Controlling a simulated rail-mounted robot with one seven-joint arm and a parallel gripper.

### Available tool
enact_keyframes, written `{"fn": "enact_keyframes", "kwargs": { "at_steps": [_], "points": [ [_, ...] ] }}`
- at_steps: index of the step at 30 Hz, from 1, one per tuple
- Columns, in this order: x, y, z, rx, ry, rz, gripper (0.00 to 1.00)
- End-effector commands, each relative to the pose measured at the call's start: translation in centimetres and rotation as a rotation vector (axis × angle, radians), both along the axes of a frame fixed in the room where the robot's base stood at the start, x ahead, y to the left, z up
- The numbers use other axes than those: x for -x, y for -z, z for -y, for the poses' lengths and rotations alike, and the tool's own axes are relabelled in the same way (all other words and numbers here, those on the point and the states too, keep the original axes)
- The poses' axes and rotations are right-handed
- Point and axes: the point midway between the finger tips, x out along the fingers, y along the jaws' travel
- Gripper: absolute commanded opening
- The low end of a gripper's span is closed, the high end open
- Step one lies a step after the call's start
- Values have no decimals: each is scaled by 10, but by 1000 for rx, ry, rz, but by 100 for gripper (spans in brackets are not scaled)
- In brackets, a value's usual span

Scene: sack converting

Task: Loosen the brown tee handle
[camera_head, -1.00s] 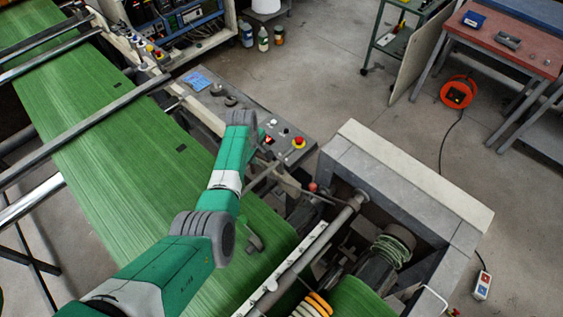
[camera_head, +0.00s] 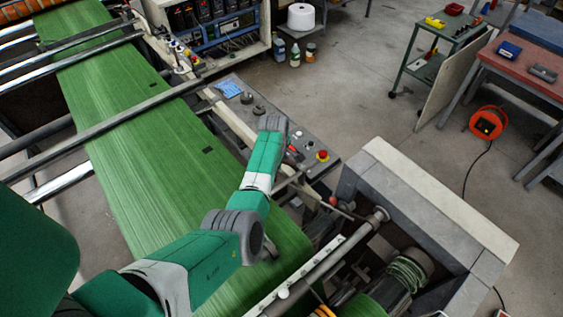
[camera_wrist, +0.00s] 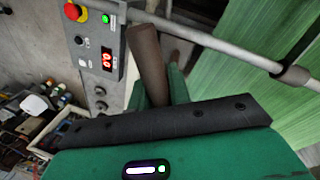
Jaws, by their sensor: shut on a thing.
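The brown tee handle (camera_wrist: 149,58) shows in the wrist view as a dull brown bar, tilted slightly, near the control panel. My gripper (camera_wrist: 160,92) has its green fingers at the lower end of this bar and is shut on it. The dark front of my gripper hides the bar's lower end and the exact contact. A smaller brown piece (camera_wrist: 174,57) shows just right of the bar. In the head view my arm hides the gripper, and I cannot make out the handle there.
A control panel (camera_wrist: 95,50) with a red stop button (camera_wrist: 74,11) stands close left of the handle. A metal rod (camera_wrist: 215,42) crosses behind it. Green woven web (camera_head: 130,140) runs over rollers beside my arm. A grey machine frame (camera_head: 430,215) stands at the right.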

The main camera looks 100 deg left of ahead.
Motion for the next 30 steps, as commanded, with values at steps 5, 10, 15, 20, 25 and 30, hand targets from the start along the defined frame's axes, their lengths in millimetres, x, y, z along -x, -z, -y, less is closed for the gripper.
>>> {"fn": "enact_keyframes", "kwargs": {
  "at_steps": [5,10,15,20,25,30],
  "points": [
    [2,-4,-2,-4,-3,-1,41],
    [1,-3,-1,-2,-1,-1,41],
    [1,-9,0,-3,0,-1,41],
    [1,-41,6,-5,0,0,41],
    [2,-69,12,-5,-1,-1,41],
    [3,-79,14,-3,-3,0,41]
  ]
}}
